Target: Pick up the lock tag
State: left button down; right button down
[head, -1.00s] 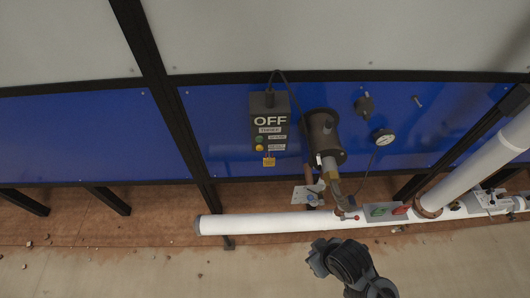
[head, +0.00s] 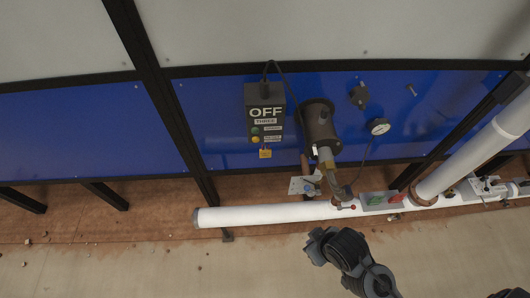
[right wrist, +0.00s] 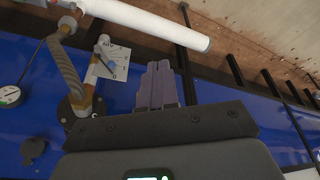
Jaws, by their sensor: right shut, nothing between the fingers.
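A small yellow tag (head: 265,153) hangs at the lower edge of the dark control box (head: 265,120) marked OFF; it looks like the lock tag. I do not make it out in the right wrist view. My right gripper (right wrist: 160,70) is shut and empty in the right wrist view, its purplish fingers together in front of the blue panel (right wrist: 210,88). In the head view a dark link of my arm shows at the bottom, below the white pipe (head: 255,215); the fingertips are not distinguishable there. My left gripper is not in view.
Right of the box are a brown cylinder (head: 319,122), a gauge (head: 379,127) and a dark knob (head: 358,96). A pale plate (head: 302,186) sits beneath the cylinder. The pipe, which shows in the right wrist view (right wrist: 150,22), runs along the wall's foot. Open floor lies in front.

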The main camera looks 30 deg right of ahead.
jog(key=shift+c, duration=1)
grip_release()
